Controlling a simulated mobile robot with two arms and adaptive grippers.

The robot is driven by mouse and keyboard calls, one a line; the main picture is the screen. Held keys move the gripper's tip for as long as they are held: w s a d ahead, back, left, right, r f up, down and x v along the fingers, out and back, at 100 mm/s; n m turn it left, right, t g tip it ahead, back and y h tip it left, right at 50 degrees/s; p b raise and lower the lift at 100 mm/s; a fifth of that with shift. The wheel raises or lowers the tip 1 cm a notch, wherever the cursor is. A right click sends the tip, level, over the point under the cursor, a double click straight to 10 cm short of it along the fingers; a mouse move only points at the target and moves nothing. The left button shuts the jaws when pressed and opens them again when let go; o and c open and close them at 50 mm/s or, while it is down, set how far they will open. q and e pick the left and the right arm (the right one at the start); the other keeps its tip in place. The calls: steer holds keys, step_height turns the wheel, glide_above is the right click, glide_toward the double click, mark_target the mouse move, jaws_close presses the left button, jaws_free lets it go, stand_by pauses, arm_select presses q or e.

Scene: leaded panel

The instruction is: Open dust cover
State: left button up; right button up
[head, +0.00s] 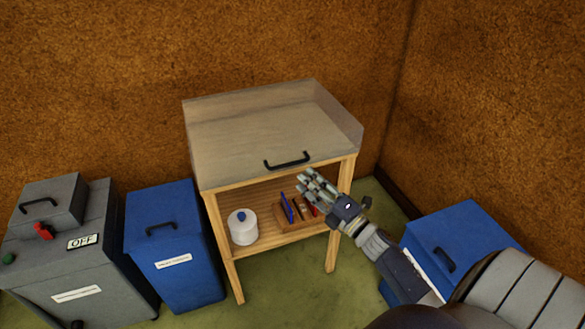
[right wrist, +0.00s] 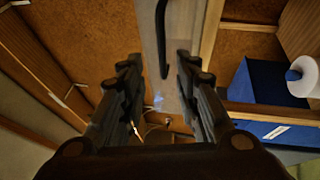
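The dust cover (head: 262,135) is a see-through, greyish lid lying closed over the top of a wooden stand. Its black bar handle (head: 288,161) sits near the front edge. My right gripper (head: 308,180) is in front of the stand, just below and to the right of the handle. In the right wrist view, the handle (right wrist: 162,42) runs upright in the picture, ahead of the gap between the two spread fingers (right wrist: 160,75). Nothing is between the fingers, and I see no contact with the handle. My left gripper is not in view.
Blue bins (head: 173,250) stand left and right (head: 465,235). A grey machine (head: 65,255) marked OFF is far left. Walls close in behind and right.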

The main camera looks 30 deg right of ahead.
mark_target(293, 168)
steer(key=x, duration=0.7)
steer(key=shift+w+d+f+p, duration=0.1)
steer(key=shift+w+f+p, duration=0.1)
steer(key=shift+p, duration=0.15)
steer(key=shift+s, duration=0.1)
steer(key=c, duration=0.6)
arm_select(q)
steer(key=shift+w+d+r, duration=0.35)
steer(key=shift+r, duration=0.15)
arm_select(e)
jaws_close()
